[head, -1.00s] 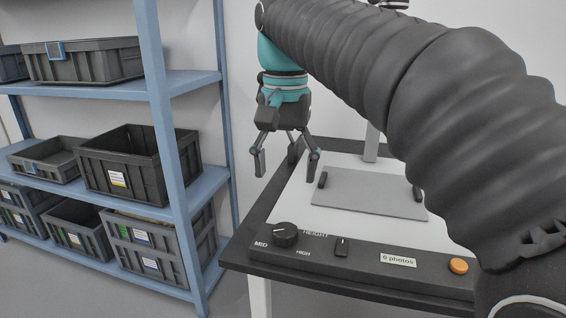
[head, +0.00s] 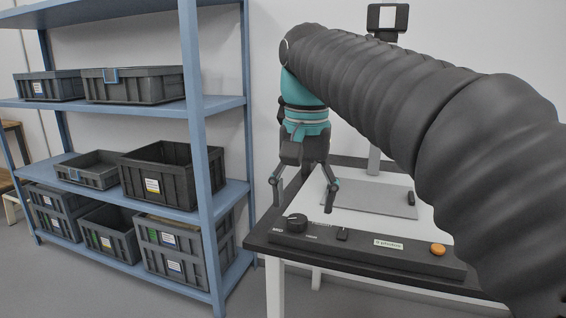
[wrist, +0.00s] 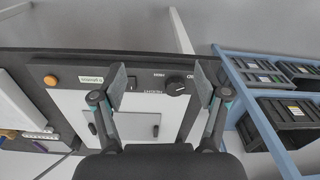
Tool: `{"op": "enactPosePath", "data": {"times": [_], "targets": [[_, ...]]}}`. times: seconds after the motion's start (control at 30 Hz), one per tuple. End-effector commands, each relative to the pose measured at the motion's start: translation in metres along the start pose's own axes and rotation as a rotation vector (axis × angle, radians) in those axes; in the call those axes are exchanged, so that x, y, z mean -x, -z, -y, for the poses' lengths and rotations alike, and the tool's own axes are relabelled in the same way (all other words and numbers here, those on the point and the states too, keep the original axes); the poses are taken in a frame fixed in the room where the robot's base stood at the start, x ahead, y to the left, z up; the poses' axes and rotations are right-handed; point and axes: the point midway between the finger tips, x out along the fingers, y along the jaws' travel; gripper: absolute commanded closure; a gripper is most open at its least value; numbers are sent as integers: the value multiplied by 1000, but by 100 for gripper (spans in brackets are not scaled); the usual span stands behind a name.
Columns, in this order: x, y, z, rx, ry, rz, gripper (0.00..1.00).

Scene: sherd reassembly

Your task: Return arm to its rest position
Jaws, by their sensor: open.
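My gripper (head: 304,196) hangs open and empty, pointing down, over the left part of a table (head: 262,232) with a dark frame and white top. In the wrist view my gripper (wrist: 166,92) has its two fingers spread wide, with nothing between them but the table's control strip below. My black-sleeved arm reaches across the right side of the head view and hides part of the table. A grey plate (head: 372,198) lies on the table top behind the gripper.
The control strip (head: 365,251) carries a dark knob (head: 297,223), a switch, a photo counter label and an orange button (head: 438,250). A blue shelf rack (head: 213,250) with several dark crates stands at left. A post with a camera-like head (head: 388,17) rises behind the table.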

Motion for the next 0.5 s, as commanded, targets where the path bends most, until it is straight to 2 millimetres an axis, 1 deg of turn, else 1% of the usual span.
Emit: {"op": "enactPosePath", "data": {"times": [0.07, 0.17, 0.27, 0.4, 0.5], "targets": [[-3, 7, 5, 35, 15, -26, 26], [-12, 13, 11, 81, 27, -49, 26], [-29, 19, 14, 130, 33, -64, 26], [-50, 21, 14, 192, 44, -92, 26], [-65, 20, 9, 230, 52, -116, 26]]}}
